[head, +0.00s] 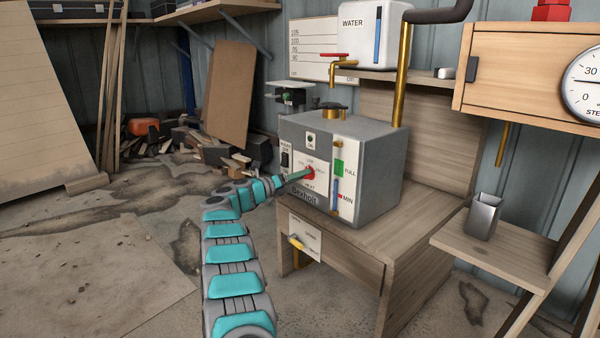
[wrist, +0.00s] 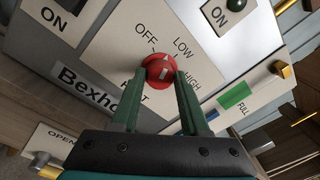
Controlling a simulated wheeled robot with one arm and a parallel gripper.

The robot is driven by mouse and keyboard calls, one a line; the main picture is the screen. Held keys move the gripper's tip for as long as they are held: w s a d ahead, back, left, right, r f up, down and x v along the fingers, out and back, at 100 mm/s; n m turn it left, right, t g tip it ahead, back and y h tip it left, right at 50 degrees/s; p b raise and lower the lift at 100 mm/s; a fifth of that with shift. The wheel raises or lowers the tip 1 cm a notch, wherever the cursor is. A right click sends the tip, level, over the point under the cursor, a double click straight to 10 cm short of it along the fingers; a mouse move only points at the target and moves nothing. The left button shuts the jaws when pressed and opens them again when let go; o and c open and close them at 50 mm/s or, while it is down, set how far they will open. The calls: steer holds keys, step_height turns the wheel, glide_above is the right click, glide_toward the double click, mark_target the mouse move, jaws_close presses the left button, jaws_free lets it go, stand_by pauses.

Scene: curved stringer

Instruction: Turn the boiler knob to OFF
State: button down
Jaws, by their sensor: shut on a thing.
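The boiler (head: 335,165) is a grey box with a white front panel, standing on a wooden bench. Its red heat knob (head: 310,174) sits in the middle of that panel. In the wrist view the red knob (wrist: 160,66) has labels OFF, LOW and HIGH around it. Its pale pointer mark seems to point between OFF and LOW, though it is small. My gripper (wrist: 158,77) is shut on the knob, one green finger on each side. In the head view my gripper (head: 307,175) reaches the panel from the left and partly hides the knob.
A black ON switch (head: 285,160) is left of the knob. A brass-ended level gauge (head: 336,180) is to the right. Below is an OPEN-marked plate with a yellow-handled valve (head: 296,241). A small shelf with a metal cup (head: 484,217) stands at right.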

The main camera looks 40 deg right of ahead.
steer(key=shift+f+n+t+p, duration=0.1)
steer(key=shift+n+t+p, duration=0.2)
steer(key=shift+n+p, duration=2.85)
steer(key=shift+n+b, duration=0.85)
steer(key=shift+n, duration=0.1)
steer(key=shift+c, duration=2)
jaws_free()
steer(key=a, duration=0.8)
steer(key=shift+s+f, duration=0.15)
steer(key=shift+f, duration=0.15)
